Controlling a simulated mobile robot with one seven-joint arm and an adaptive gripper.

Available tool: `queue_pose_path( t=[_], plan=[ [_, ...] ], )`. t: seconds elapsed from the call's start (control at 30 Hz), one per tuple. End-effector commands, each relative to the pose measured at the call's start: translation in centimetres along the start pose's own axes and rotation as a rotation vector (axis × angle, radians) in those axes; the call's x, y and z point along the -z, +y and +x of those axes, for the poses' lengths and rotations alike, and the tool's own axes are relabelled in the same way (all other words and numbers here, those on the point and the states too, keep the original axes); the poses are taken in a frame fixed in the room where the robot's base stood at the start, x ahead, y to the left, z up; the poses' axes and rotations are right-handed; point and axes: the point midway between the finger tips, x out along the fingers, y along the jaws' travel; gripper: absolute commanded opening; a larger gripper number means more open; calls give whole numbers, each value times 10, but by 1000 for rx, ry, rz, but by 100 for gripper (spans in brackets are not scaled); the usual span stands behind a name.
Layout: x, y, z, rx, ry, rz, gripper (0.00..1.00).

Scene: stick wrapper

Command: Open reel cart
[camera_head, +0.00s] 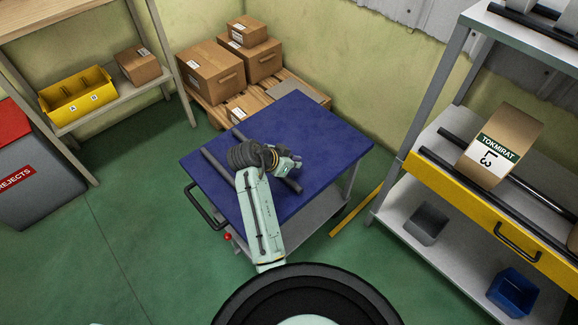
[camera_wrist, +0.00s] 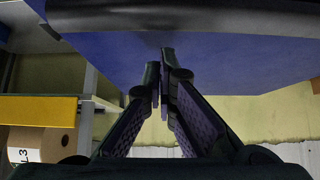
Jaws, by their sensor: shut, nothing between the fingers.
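A yellow-fronted drawer or carriage (camera_head: 480,215) with a black handle (camera_head: 518,241) sits in the rack at the right. It bears dark rollers and a brown reel (camera_head: 492,150) labelled TOKMIRAT. It appears pushed in. In the wrist view, its yellow front (camera_wrist: 38,109) and the reel (camera_wrist: 42,146) show at the left. A blue-topped cart (camera_head: 325,140) with a black side handle (camera_head: 205,207) stands in the middle. In the wrist view my gripper (camera_wrist: 161,78) is shut and empty.
Dark rods (camera_head: 216,170) lie on the blue top, partly hidden by my arm. A grey bin (camera_head: 425,223) and blue bin (camera_head: 512,292) are on the rack's lower shelf. Boxes (camera_head: 212,73) on a pallet stand behind. Green floor is clear at the left front.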

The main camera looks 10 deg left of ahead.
Motion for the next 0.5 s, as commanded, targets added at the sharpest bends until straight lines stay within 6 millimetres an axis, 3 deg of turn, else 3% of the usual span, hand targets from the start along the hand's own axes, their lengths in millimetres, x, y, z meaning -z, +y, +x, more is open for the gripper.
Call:
queue_pose_path(
  t=[0.07, 0.3, 0.5],
  plan=[
    [17, 4, 9, -5, -1, 4, 0],
    [14, 2, -46, 4, 2, 0, 0],
    [15, 2, -78, 1, 1, -1, 0]
  ],
)
